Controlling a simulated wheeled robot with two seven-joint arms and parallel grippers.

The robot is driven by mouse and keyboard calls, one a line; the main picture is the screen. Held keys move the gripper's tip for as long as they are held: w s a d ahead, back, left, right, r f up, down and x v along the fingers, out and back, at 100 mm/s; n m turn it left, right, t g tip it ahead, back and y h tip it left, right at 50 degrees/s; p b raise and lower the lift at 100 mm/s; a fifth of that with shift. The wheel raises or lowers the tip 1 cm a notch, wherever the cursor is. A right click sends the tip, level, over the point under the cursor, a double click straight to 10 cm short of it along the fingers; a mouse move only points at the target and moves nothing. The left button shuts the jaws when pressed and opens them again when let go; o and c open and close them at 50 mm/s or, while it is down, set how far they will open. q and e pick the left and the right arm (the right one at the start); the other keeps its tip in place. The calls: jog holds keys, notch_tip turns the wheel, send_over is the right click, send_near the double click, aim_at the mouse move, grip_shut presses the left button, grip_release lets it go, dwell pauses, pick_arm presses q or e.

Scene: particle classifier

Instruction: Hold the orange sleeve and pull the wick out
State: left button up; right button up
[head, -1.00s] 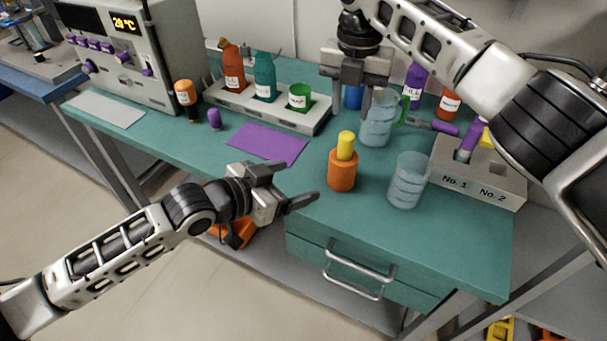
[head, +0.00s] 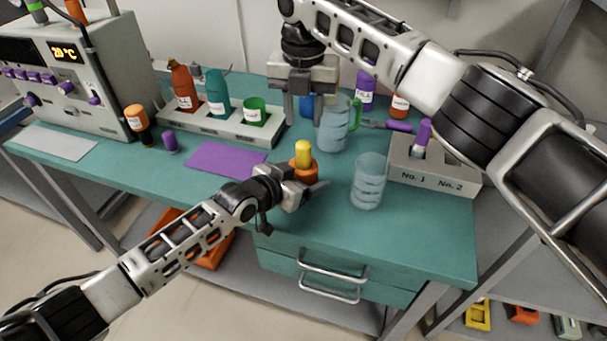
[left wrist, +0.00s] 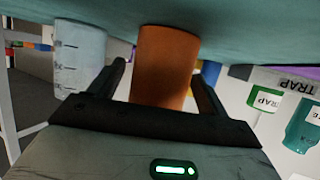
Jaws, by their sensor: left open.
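The orange sleeve (head: 303,171) stands upright on the teal bench near its front edge, with the yellow wick (head: 303,154) sticking up from its top. My left gripper (head: 306,181) is open at the sleeve, low over the bench, and hides its lower part in the head view. In the left wrist view the sleeve (left wrist: 163,68) lies between the two spread fingers, with gaps visible at both sides; the wick is not seen there. My right gripper (head: 305,105) is open and empty, pointing down behind the sleeve, beside the jug.
A clear beaker (head: 369,182) stands close to the right of the sleeve. A jug with a green handle (head: 333,126) stands behind. A grey No. 1/No. 2 block (head: 435,176) is at the right, a purple mat (head: 226,160) at the left, and a bottle rack (head: 222,122) behind it.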

pick_arm(q)
jog(key=shift+w+d, duration=0.1)
jog(key=shift+w, duration=0.05)
jog(key=c, duration=1.6)
jog(key=shift+o, duration=0.2)
jog(key=shift+f, duration=0.1)
